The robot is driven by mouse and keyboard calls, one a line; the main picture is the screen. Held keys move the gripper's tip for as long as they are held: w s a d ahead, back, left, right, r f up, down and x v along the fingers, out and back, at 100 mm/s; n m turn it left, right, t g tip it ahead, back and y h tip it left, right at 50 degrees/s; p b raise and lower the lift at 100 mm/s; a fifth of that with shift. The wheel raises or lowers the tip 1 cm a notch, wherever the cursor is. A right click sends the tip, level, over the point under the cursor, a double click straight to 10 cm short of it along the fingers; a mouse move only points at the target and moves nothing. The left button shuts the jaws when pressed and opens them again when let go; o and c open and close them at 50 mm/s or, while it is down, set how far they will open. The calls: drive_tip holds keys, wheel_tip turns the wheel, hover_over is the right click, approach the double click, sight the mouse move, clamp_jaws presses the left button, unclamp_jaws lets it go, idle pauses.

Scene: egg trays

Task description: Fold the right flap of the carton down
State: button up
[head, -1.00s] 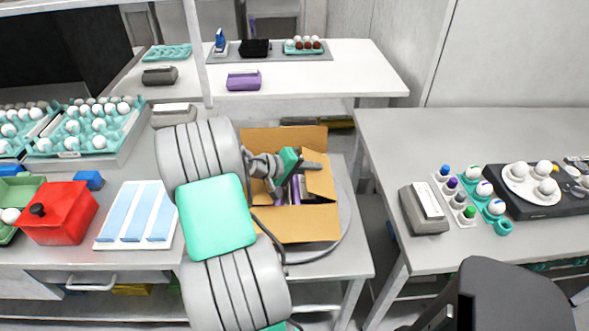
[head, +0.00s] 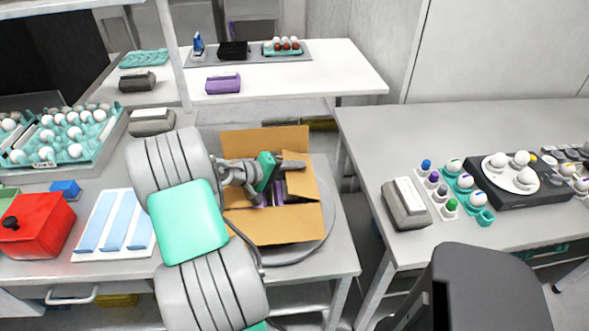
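The brown carton (head: 270,229) stands open on a round grey turntable on the middle table. Its back flap (head: 265,138) stands up at the far side and its front flap lies out toward me. The right flap (head: 303,183) shows at the right side, standing up and tilted, just beside my gripper. My gripper (head: 290,165) is over the carton opening, reaching in from the left, with a grey finger near the top of the right flap. I cannot tell whether they touch. Purple items (head: 270,196) show inside. My gripper's finger spacing is unclear.
A white board with blue strips (head: 117,222), a red box (head: 35,226) and a teal egg tray (head: 88,152) lie to the left. A grey device (head: 406,203) and egg holders stand on the right table. A gap separates the two tables.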

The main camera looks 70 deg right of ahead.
drive_tip(key=shift+w, duration=0.1)
drive_tip(key=v, duration=0.7)
drive_tip(key=shift+w+a+r, duration=0.2)
drive_tip(key=shift+a, duration=0.1)
drive_tip(key=shift+c, duration=0.3)
